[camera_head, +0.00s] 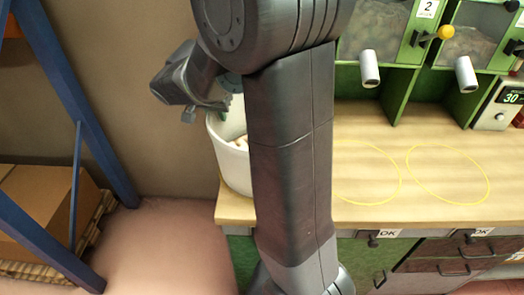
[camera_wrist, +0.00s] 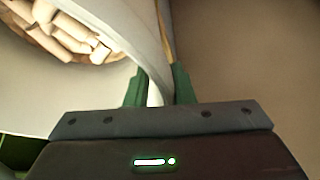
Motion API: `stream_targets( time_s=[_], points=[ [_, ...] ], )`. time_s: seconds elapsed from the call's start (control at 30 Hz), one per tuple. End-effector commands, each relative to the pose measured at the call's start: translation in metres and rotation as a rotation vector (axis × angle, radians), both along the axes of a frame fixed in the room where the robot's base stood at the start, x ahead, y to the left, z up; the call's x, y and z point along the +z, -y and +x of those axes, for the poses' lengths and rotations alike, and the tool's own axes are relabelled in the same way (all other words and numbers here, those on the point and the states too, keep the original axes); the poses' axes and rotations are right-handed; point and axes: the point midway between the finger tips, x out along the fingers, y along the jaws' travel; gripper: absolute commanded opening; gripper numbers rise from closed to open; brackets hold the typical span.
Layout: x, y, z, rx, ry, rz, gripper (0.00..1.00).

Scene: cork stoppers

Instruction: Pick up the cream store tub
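The cream store tub (camera_head: 230,165) stands upright at the left end of the wooden counter, partly hidden behind my arm. It holds several pale corks, which show at the upper left in the wrist view. My gripper (camera_wrist: 159,88) is at the tub's rim on its left side, and in the head view its green fingertips are mostly hidden. In the wrist view the tub's wall (camera_wrist: 148,40) runs between the two green fingers, one inside and one outside. The fingers are close together and the wall appears to fill the gap, so they look shut on it.
The wooden counter (camera_head: 455,210) has yellow ring outlines and free room right of my arm. Green dispensers with grey spouts (camera_head: 369,68) stand behind it. A blue rack (camera_head: 62,75) with a cardboard box (camera_head: 40,205) is at the left. Drawers are below the counter.

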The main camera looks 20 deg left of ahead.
Motion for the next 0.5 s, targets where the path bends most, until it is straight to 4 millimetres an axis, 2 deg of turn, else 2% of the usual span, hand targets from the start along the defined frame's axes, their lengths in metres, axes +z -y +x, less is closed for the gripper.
stream_targets(
  time_s=[0.03,0.1,0.5],
  points=[
    [0.0002,-0.0001,-0.0001,0.0,0.0,0.0,0.12],
    [0.0002,-0.0001,-0.0001,0.0,0.0,0.0,0.0],
    [0.0001,-0.0005,-0.0002,0.0,0.0,0.002,0.0]
  ],
)
